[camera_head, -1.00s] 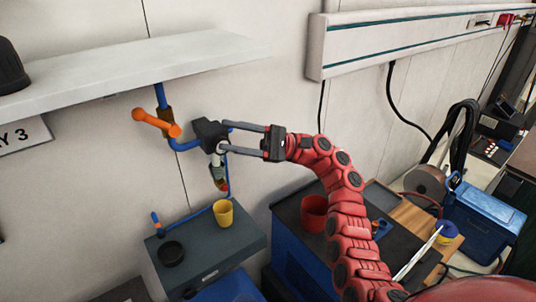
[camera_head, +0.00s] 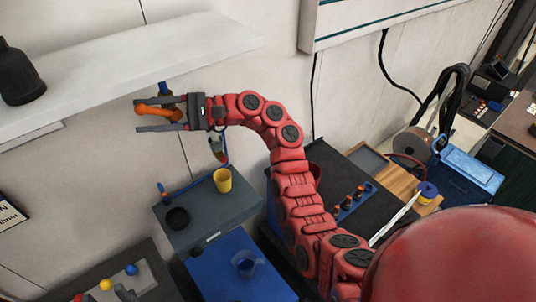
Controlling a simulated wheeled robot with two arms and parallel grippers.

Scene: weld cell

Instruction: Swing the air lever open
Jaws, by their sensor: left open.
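The air lever (camera_head: 158,112) is an orange handle on the blue pipe (camera_head: 164,88) below the white shelf, at the upper left of the head view. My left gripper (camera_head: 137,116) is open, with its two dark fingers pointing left. One finger shows above the lever and one below it, with the orange handle in the gap. I cannot tell whether either finger touches it. The lever's pivot and the valve body are mostly hidden behind the gripper. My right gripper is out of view.
The white shelf (camera_head: 120,65) is close above the gripper. Below stands a grey box (camera_head: 205,222) with a yellow cup (camera_head: 222,180) and a black ring (camera_head: 177,218). A dark workbench (camera_head: 375,215) is on the right.

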